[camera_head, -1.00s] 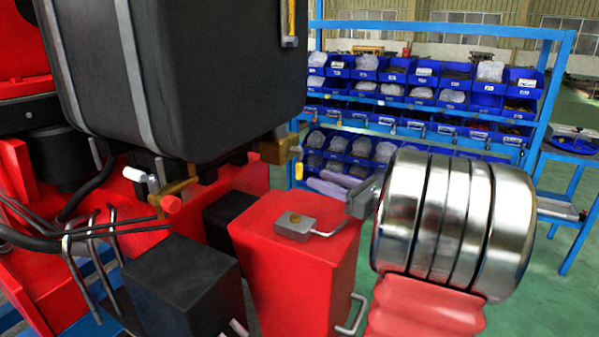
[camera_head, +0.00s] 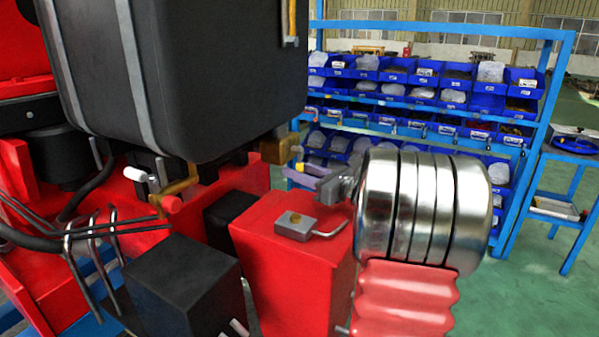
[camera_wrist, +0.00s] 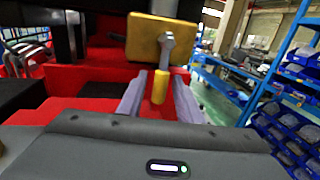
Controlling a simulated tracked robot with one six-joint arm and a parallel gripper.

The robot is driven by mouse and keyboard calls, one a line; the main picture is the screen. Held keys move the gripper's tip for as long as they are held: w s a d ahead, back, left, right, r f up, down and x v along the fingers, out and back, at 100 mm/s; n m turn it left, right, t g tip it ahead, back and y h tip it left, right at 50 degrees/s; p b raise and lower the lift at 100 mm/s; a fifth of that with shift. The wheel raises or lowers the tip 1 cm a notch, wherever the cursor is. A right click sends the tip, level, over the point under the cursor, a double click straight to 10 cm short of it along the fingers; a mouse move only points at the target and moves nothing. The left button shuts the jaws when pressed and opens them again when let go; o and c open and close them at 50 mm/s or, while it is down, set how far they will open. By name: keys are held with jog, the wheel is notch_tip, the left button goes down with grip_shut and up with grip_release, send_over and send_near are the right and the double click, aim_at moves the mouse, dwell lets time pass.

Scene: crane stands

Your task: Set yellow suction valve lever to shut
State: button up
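The yellow suction valve lever (camera_wrist: 160,87) hangs down from a grey arm on the front of the brass valve block (camera_wrist: 150,40). In the head view, the valve block (camera_head: 274,151) sits under the lower right corner of the black tank. Only a little of the lever's yellow end (camera_head: 299,166) shows there, as my gripper (camera_head: 304,175) largely covers it. In the wrist view, my gripper (camera_wrist: 158,100) is open, with one finger left and one right of the lever. Gaps show on both sides. How deep the lever sits between the fingers is hard to tell.
The black tank (camera_head: 215,80) hangs just above and left of my gripper. A red box (camera_head: 290,265) with a small grey block (camera_head: 297,226) stands below. Shelves of blue bins (camera_head: 420,100) stand behind.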

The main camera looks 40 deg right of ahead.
grip_shut()
dwell(0.5)
